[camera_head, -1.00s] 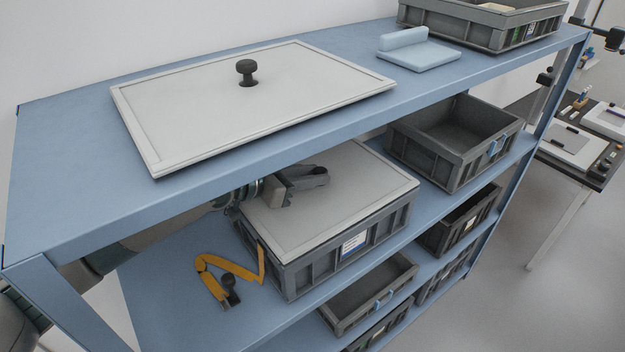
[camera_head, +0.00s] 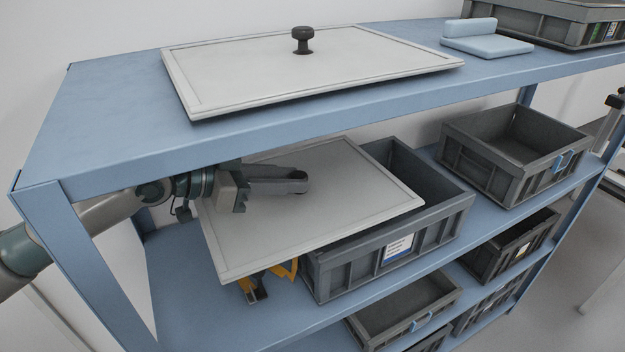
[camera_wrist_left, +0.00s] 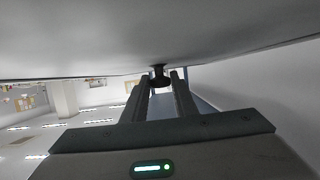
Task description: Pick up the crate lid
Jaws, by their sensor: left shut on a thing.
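The crate lid (camera_head: 345,215), a flat light-grey panel with a raised rim, is on the middle shelf level in the head view. It is shifted left of its grey crate (camera_head: 345,270), overhanging the crate's left side and leaving the right part open. My left gripper (camera_head: 298,183) lies over the lid, shut on its knob, which the fingers hide in the head view. In the left wrist view the dark knob (camera_wrist_left: 158,76) shows between the fingertips (camera_wrist_left: 160,84), against the pale lid surface (camera_wrist_left: 150,45). My right gripper is not in view.
A similar lid (camera_head: 240,80) with a black knob rests on the top shelf (camera_head: 110,105), close above my left arm. An open grey crate (camera_head: 520,170) stands to the right. A yellow-orange item (camera_head: 285,270) is partly hidden below the lid. More crates stand lower.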

